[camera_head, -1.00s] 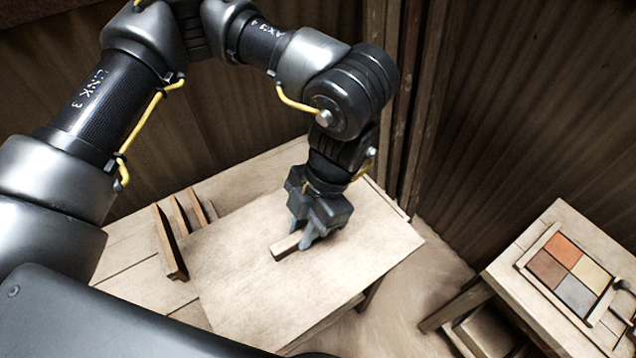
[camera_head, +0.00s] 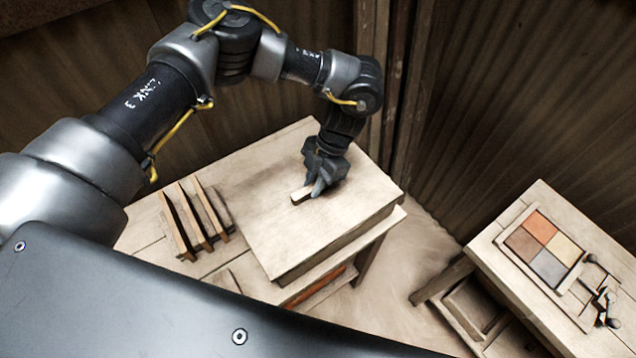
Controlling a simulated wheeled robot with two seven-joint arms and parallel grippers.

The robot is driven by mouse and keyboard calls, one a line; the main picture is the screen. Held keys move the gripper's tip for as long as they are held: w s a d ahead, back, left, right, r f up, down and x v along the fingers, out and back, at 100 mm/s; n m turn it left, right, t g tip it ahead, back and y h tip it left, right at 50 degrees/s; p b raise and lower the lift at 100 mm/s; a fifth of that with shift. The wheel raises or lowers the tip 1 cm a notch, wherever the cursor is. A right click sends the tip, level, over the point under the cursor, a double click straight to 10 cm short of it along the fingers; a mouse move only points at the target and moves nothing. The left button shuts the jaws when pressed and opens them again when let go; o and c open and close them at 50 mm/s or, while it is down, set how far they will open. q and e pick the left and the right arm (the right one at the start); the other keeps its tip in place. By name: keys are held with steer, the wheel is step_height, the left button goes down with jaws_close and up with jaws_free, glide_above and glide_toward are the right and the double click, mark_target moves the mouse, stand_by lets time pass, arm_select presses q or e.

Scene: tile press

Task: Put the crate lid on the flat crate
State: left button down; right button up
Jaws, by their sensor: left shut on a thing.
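The crate lid is a wide, pale wooden board (camera_head: 300,238) with a small bar handle (camera_head: 301,195) on top. My left gripper (camera_head: 313,190) is shut on this handle, with the hand above the board. The lid lies level over the right part of the wooden table (camera_head: 392,222). I cannot tell whether it touches what is below. I cannot make out the flat crate; the lid hides whatever is directly under it. My right gripper is not in view.
Several upright slats (camera_head: 192,220) stand on the table left of the lid. At right, another table bears a frame with coloured tiles (camera_head: 545,247) and a dark metal handle (camera_head: 606,300). Walls stand close behind.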

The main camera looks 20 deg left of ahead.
arm_select(q)
steer(key=shift+w+a+f, duration=0.15)
steer(key=shift+w+f, duration=0.45)
steer(key=shift+w, duration=0.05)
steer(key=shift+w+f, duration=0.3)
step_height(320, 180, down, 2)
steer(key=shift+s+f+p, duration=0.1)
steer(key=shift+s+p, duration=0.05)
steer(key=shift+p, duration=0.3)
steer(key=shift+w+f, duration=0.2)
steer(key=shift+f, duration=0.3)
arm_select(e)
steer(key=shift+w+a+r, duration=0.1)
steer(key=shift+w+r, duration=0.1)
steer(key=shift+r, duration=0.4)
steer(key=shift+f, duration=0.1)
arm_select(q)
steer(key=shift+s+f+b, duration=0.1)
steer(key=shift+f+b, duration=0.15)
steer(key=shift+b, duration=0.1)
steer(key=shift+f+b, duration=0.35)
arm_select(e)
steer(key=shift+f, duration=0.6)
